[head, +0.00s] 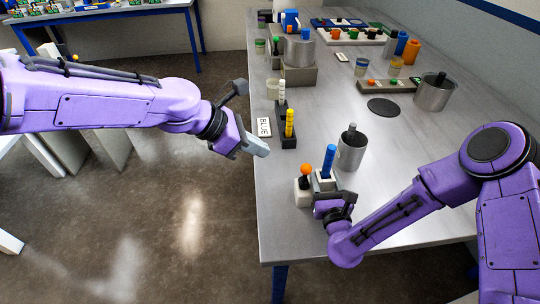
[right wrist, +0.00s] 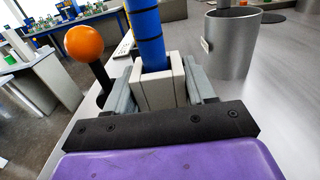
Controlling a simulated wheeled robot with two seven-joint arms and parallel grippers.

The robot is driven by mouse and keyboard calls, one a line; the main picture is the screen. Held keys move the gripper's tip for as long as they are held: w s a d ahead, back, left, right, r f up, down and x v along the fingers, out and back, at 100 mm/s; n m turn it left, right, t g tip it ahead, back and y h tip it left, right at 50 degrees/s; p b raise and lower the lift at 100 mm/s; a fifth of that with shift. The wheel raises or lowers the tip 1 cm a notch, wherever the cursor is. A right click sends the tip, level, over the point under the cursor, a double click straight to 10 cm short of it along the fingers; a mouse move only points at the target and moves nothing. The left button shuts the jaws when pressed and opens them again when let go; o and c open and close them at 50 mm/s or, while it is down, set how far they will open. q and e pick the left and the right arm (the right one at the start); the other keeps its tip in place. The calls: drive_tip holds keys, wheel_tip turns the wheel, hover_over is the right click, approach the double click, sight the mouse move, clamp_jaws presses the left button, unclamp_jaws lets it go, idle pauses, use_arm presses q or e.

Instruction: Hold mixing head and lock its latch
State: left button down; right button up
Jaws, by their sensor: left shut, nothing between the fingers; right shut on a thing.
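My right gripper (head: 326,186) is shut on a pale block (right wrist: 158,88) at the table's near left edge. A blue rod with dark bands (right wrist: 146,30) rises upright from the block and also shows in the head view (head: 328,160). Next to it is a lever with an orange ball (right wrist: 84,43), also in the head view (head: 305,170). I cannot make out a latch.
A larger steel pot (head: 434,95) stands at the right. The middle of the table is mostly clear.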

use_arm(q)
drive_tip(key=shift+a+r, duration=0.25)
drive_tip(key=shift+r, duration=0.1)
use_arm(e)
drive_tip(key=o, duration=1.4)
